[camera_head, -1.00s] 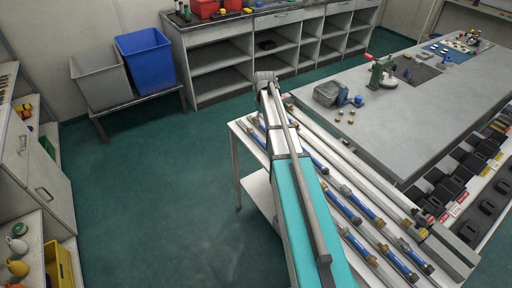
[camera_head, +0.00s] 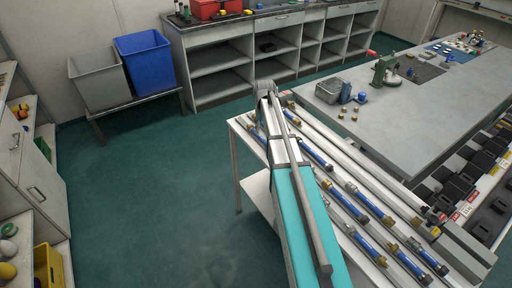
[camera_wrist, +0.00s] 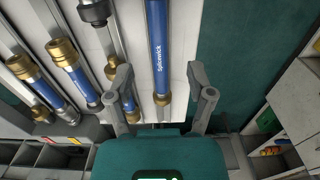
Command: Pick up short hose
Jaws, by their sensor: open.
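Several blue hoses with brass or grey end fittings lie in rows on a pale rack (camera_head: 335,168); I cannot tell for certain which is the short hose. In the wrist view, one blue hose (camera_wrist: 158,45) with white lettering and a brass end runs lengthwise between the fingertips of my gripper (camera_wrist: 160,78). The fingers are spread apart, one on each side of it, with no visible grip. Height above the hose cannot be judged. In the head view my arm hides the gripper and part of the rack.
Other hoses with brass fittings (camera_wrist: 65,55) lie close left of my gripper. A grey bench (camera_head: 420,110) stands behind the rack at right. Green floor (camera_head: 150,190) is clear to the left. A blue bin (camera_head: 145,62) stands further back.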

